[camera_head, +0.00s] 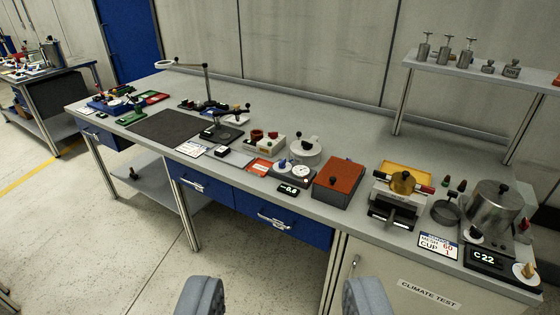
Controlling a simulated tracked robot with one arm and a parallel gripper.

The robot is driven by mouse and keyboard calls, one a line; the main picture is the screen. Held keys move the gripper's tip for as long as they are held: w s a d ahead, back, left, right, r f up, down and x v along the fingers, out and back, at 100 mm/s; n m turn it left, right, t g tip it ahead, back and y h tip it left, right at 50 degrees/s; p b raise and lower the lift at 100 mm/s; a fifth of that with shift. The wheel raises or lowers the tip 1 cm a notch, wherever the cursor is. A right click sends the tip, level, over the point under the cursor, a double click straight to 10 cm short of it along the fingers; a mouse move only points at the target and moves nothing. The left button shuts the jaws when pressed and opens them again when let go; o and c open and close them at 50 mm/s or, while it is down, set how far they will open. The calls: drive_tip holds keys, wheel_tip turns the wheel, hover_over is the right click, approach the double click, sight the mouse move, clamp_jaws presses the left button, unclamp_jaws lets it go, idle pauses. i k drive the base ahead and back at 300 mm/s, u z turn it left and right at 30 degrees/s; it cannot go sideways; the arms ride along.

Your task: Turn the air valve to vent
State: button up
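My gripper (283,297) is open and empty at the bottom of the view, its two grey fingers wide apart in front of the bench and touching nothing. No label that I can read marks the air valve. A small unit with a round gauge (301,174) and a blue-topped knob (283,164) stands mid-bench, behind a black digital display (289,189) with green digits. A pale round pot (305,152) with a black knob stands behind it. Whether either carries the air valve, and any valve position, is too small to tell.
An orange-topped box (339,181), a yellow-and-black device (400,190) and a metal pot (493,208) crowd the grey bench (340,136) to the right. A magnifier arm (207,84) rises on the left. A raised shelf (480,72) stands back right. Open floor lies before the bench.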

sight(282, 166)
drive_tip(key=z, duration=0.15)
drive_tip(key=i, duration=2.3)
drive_tip(key=z, duration=0.2)
